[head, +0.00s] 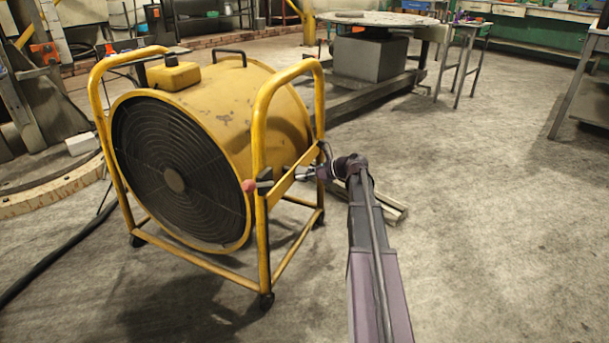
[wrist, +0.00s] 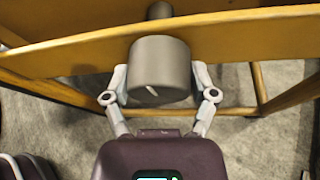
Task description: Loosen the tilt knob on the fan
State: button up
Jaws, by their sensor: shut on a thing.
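The yellow drum fan (head: 215,105) stands in a tubular yellow frame on small wheels, its black grille facing front left. In the wrist view, the tilt knob (wrist: 160,62) is a grey cylinder on a shaft in front of a yellow frame bar (wrist: 65,52). A short, slightly slanted white mark shows on its near face. My gripper (wrist: 161,82) has one finger on each side of the knob, shut on it. In the head view, my gripper (head: 308,173) reaches the right side of the frame; the knob is too small and covered to make out there.
A red-tipped part (head: 249,185) sticks out at the frame's front upright, close to my gripper. A round table (head: 378,18) stands behind. A black hose (head: 52,252) lies on the floor at left.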

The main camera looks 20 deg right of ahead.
jog(key=n+t+h, duration=0.2)
jog(key=n, duration=0.2)
jog(key=shift+a, duration=0.1)
jog(key=shift+n+t+h+b, duration=0.5)
jog(key=shift+n+t+h, duration=0.25)
jog(key=shift+n, duration=0.45)
jog(key=shift+n+t+h+b, duration=0.25)
jog(key=shift+n+b, duration=0.05)
jog(key=shift+n, duration=0.5)
jog(key=shift+w+r, duration=0.1)
jog(key=o, duration=1)
jog(key=shift+m, duration=0.3)
